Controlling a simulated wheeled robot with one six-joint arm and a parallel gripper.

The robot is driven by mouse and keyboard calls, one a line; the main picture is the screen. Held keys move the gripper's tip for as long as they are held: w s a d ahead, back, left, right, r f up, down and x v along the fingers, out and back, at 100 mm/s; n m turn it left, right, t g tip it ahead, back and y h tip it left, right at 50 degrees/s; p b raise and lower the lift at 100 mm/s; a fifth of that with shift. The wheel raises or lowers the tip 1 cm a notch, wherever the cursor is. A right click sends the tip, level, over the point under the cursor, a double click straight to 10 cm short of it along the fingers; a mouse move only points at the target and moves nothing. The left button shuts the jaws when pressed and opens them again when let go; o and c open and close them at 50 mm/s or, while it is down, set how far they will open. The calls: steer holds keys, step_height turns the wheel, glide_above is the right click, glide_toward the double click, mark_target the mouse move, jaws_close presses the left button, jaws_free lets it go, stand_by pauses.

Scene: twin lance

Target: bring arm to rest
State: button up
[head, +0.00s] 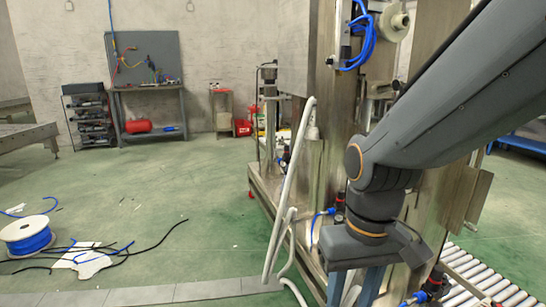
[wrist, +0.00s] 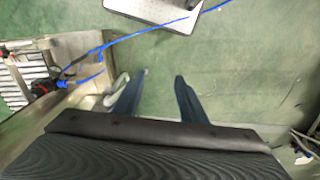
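My arm reaches in from the upper right of the head view, and my gripper (head: 362,285) points down beside the metal machine frame (head: 290,210). In the wrist view, the two blue-grey fingers of my gripper (wrist: 162,82) stand apart with only green floor showing between them. Nothing is held. In the head view the fingertips run to the bottom edge and are partly cut off. In the wrist view, the frame's edge lies to the left of the fingers.
A roller conveyor (head: 490,285) runs at the lower right. A white pipe (head: 290,190) stands left of my gripper. A spool of blue cable (head: 28,238) and loose cables lie on the floor at left. A workbench (head: 150,90) stands at the back.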

steer(key=d+r+m+p, duration=0.1)
steer(key=d+r+p, duration=0.5)
steer(key=p, duration=0.6)
steer(key=shift+d+r+m+h, duration=0.2)
steer(key=shift+r+m+h, duration=0.1)
steer(key=shift+r+m, duration=0.1)
stand_by(0.8)
steer(key=shift+c, duration=0.9)
steer(key=shift+a, duration=0.15)
